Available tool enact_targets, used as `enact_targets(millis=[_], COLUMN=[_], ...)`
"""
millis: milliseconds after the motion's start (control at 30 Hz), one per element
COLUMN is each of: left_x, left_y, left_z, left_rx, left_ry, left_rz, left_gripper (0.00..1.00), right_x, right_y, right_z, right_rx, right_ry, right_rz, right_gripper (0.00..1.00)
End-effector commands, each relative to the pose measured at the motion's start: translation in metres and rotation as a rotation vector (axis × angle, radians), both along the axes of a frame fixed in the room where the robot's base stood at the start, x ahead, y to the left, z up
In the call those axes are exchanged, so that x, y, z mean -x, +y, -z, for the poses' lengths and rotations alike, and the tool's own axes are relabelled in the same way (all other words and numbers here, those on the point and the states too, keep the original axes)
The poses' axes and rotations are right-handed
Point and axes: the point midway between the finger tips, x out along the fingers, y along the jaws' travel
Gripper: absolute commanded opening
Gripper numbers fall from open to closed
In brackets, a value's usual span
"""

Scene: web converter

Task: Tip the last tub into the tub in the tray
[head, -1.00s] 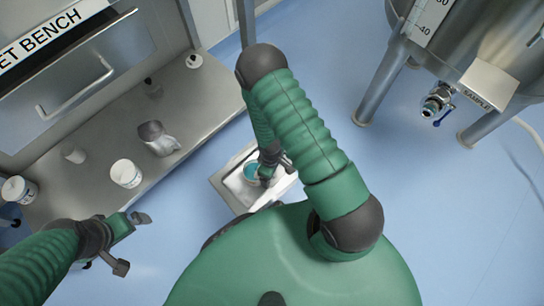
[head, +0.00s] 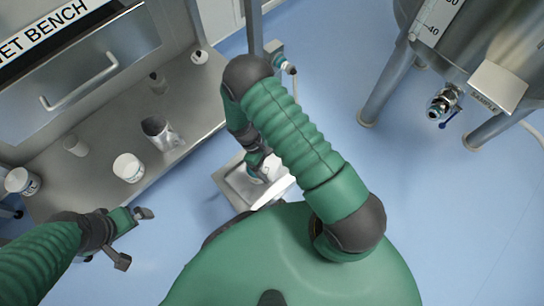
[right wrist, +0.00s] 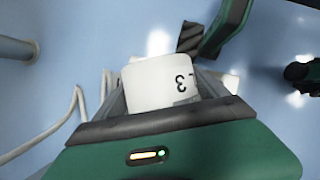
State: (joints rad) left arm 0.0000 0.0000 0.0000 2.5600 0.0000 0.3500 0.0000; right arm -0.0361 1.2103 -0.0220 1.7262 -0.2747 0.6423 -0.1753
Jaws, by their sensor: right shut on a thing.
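A white tub (right wrist: 160,82) with a dark "3" on its side is between the fingers of my right gripper (right wrist: 165,100) in the right wrist view. In the head view my right gripper (head: 262,160) is over the metal tray (head: 228,180), with a small white tub part beneath it. My wrist and gripper cover much of this spot, so I cannot tell the held tub from a tub in the tray, nor how far it is tilted. My left gripper (head: 133,238) is open and empty in front of the bench.
A metal post (head: 254,30) rises behind my right arm. A steel tank (head: 490,50) stands at the right.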

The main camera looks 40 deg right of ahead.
Motion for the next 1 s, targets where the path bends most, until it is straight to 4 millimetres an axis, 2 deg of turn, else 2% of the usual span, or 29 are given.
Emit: enact_targets(millis=[600, 1000], left_x=[0.0, 0.0], left_y=[0.0, 0.0], left_z=[0.02, 0.019], left_rx=[0.0, 0.0], left_ry=[0.0, 0.0], left_rz=[0.0, 0.0], left_gripper=[1.0, 1.0], right_x=[-0.007, -0.006], right_y=[0.004, 0.003], right_z=[-0.004, -0.006], right_rx=[0.065, 0.066], right_ry=[0.134, 0.135], right_rz=[-0.001, 0.0], right_gripper=[0.35, 0.35])
